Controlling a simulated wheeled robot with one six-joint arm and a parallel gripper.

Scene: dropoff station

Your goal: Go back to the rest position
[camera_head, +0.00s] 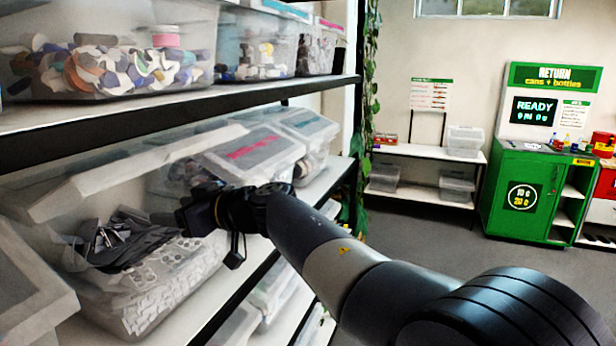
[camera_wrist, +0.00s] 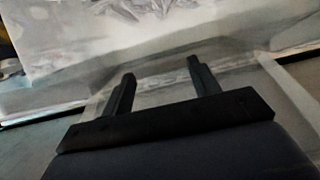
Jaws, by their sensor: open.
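My gripper (camera_head: 190,216) is at the end of my arm, which reaches left into the middle level of the shelf unit. It is over or beside an open clear bin (camera_head: 150,300) that holds grey and white items. In the wrist view, the two fingers of my gripper (camera_wrist: 158,80) stand apart with nothing between them. Pale, blurred clear plastic lies beyond the fingers. The head view does not show clearly whether the gripper touches the bin or its lid.
A tilted clear lid (camera_head: 120,180) is just above the bin. The upper shelf (camera_head: 190,104) runs above my gripper. More lidded bins (camera_head: 250,150) stand farther along. A green return machine (camera_head: 525,190) and a white shelf (camera_head: 425,152) stand at the back right. Grey floor lies between.

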